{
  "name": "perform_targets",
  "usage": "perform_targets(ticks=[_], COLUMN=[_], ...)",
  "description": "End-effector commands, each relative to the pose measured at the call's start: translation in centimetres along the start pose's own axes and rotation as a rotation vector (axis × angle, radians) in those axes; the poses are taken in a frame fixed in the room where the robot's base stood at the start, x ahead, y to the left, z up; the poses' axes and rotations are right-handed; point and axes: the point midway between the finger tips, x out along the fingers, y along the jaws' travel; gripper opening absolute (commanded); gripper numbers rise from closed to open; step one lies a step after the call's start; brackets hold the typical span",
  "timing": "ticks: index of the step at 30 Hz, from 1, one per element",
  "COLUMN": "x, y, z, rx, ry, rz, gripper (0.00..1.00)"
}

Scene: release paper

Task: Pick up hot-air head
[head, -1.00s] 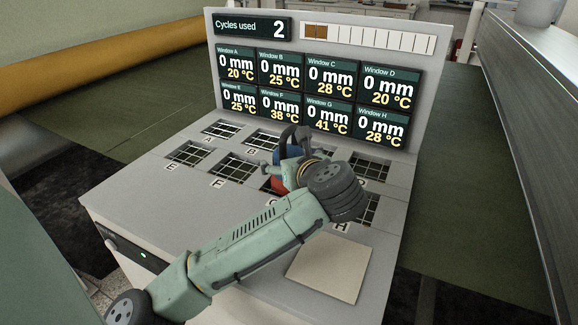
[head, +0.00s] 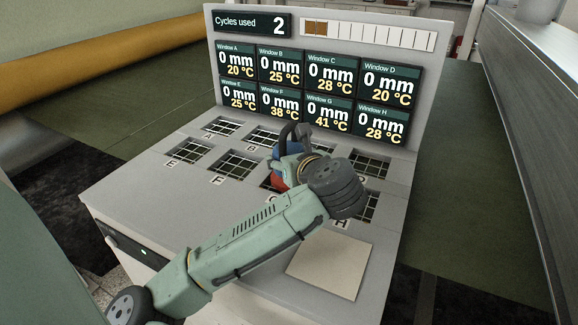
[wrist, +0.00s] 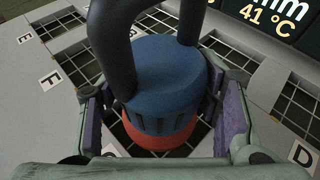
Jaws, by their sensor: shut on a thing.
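The hot-air head (wrist: 165,90) has a blue cap, a red-orange lower part and a black looped handle or hose on top. In the wrist view it sits between the two purple-padded fingers of my gripper (wrist: 165,115), which is shut on it from both sides. In the head view the hot-air head (head: 281,180) shows only in part, behind my wrist, over the middle of the panel near windows F and G. The view does not show clearly whether its base touches the panel.
A console (head: 150,215) holds barred windows marked with letters. Behind it stands an upright display (head: 318,75) reading "Cycles used 2" and 0 mm for each window. A pale square plate (head: 328,268) lies at the front right. A grey metal beam (head: 530,120) runs along the right.

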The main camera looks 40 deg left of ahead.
Motion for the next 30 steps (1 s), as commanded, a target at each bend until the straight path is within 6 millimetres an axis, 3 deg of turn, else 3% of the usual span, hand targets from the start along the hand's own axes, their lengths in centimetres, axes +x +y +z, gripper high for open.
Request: perform_targets(ticks=[13, 23, 30], x=[0.0, -0.2, -1.5], y=[0.0, 0.0, 0.0], z=[0.0, 0.6, 3.7], rx=[0.001, -0.001, -0.002], ry=[0.000, -0.007, -0.011], rz=[0.001, 0.000, 0.000], gripper=[0.00, 0.00, 0.00])
